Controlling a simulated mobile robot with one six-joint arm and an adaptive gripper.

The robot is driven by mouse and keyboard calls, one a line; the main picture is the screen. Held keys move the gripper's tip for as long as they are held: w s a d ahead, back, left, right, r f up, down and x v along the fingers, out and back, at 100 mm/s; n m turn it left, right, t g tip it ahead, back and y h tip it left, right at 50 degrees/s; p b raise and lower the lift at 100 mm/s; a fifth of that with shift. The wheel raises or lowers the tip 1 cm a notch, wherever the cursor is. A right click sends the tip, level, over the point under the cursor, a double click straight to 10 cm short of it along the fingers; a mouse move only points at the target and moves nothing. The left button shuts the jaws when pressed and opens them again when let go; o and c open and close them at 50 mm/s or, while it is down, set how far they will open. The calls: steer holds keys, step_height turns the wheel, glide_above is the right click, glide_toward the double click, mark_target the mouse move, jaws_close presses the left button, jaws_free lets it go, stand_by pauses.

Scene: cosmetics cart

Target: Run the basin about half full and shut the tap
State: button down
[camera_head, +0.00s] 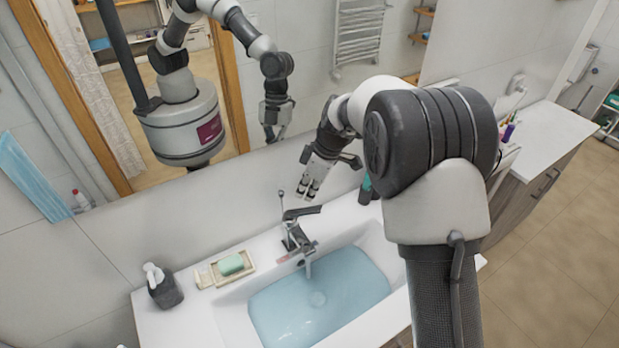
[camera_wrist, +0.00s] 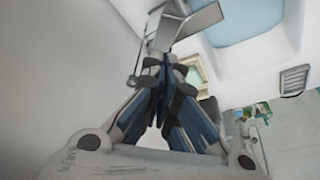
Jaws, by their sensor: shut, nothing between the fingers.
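The white basin (camera_head: 232,312) holds pale blue water (camera_head: 335,295) that covers its floor, with the upper walls bare. The dark metal tap (camera_head: 294,236) stands at its back edge, its flat lever (camera_head: 302,212) pointing right. A pale streak below the spout and a round ripple in the water look like a running stream. My gripper (camera_head: 310,190) is shut and empty, a little above and behind the lever, apart from it. In the wrist view the shut fingers (camera_wrist: 172,75) point towards the tap lever (camera_wrist: 190,28), with water (camera_wrist: 240,15) beyond.
A green soap bar (camera_head: 231,264) on a tray and a dark pump bottle (camera_head: 163,287) stand left of the tap. The mirror (camera_head: 270,180) rises close behind the tap and reflects my arm. A teal item (camera_head: 366,190) stands right of my gripper, partly hidden by my arm.

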mark_target(317, 208)
steer(key=shift+s+d+f, duration=0.1)
steer(key=shift+d+f, duration=0.3)
steer(key=shift+f, duration=0.2)
steer(key=shift+d+f, duration=0.35)
steer(key=shift+f, duration=0.2)
steer(key=shift+d+f+b, duration=0.1)
steer(key=shift+f+b, duration=0.15)
steer(key=shift+b, duration=0.3)
steer(key=d+f+y+b, duration=0.1)
steer(key=b, duration=0.3)
steer(key=d+f+y+b, duration=0.1)
steer(key=b, duration=0.4)
steer(key=shift+s+f+t+y, duration=0.1)
steer(key=shift+s+t+y, duration=0.1)
steer(key=shift+t+y, duration=0.1)
steer(key=b, duration=0.2)
steer(key=shift+s+d+f+b, duration=0.1)
steer(key=shift+d+f+b, duration=0.25)
steer(key=shift+f+b, duration=0.05)
steer(key=shift+r, duration=0.1)
